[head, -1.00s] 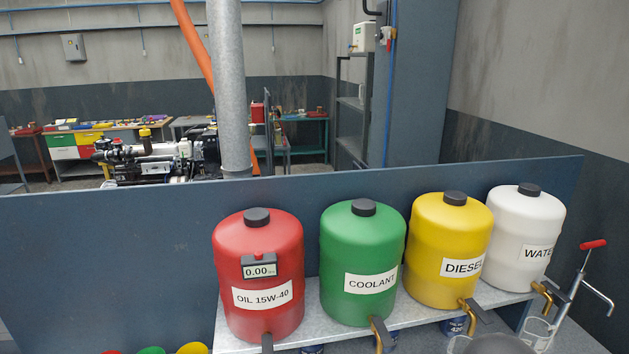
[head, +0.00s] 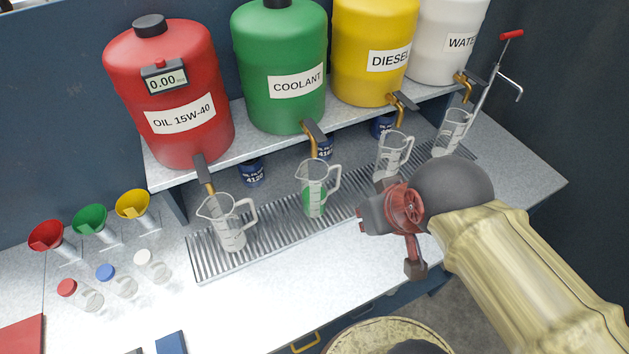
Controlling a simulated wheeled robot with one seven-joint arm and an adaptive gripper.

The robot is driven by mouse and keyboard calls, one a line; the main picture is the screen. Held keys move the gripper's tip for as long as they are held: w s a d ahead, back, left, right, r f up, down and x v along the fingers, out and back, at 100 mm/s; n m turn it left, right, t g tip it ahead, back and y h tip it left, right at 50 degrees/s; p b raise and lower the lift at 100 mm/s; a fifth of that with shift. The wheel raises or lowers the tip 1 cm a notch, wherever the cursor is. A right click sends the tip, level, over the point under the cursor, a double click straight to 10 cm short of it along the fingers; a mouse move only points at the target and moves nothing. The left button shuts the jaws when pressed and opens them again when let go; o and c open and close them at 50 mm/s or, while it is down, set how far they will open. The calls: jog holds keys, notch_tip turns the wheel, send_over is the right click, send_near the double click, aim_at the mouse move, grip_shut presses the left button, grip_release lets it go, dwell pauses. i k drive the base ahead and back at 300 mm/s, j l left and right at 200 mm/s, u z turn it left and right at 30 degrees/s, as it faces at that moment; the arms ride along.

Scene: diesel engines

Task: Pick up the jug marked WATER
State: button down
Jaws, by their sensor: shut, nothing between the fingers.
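Several clear jugs with handles stand on a slatted metal grate under the taps of the tanks. The jug under the tap of the white tank marked WATER (head: 461,42) is the farthest right jug (head: 452,132). I cannot read any marking on the jugs. My gripper (head: 414,268) is shut and empty, in front of the two right-hand jugs and nearer to me. It is apart from the farthest right jug. My dark wrist joint sits just below that jug in the picture.
Other jugs stand under the diesel (head: 391,155), coolant (head: 313,190) and oil (head: 228,225) taps; the coolant one holds green liquid. Funnels (head: 90,218) and small capped bottles (head: 120,285) stand at left. A red-handled pump (head: 510,36) stands at far right.

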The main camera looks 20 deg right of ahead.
aim_at(453, 135)
jog(key=z, duration=1.25)
jog(key=i+l+z, duration=0.65)
jog(key=k+j, duration=0.05)
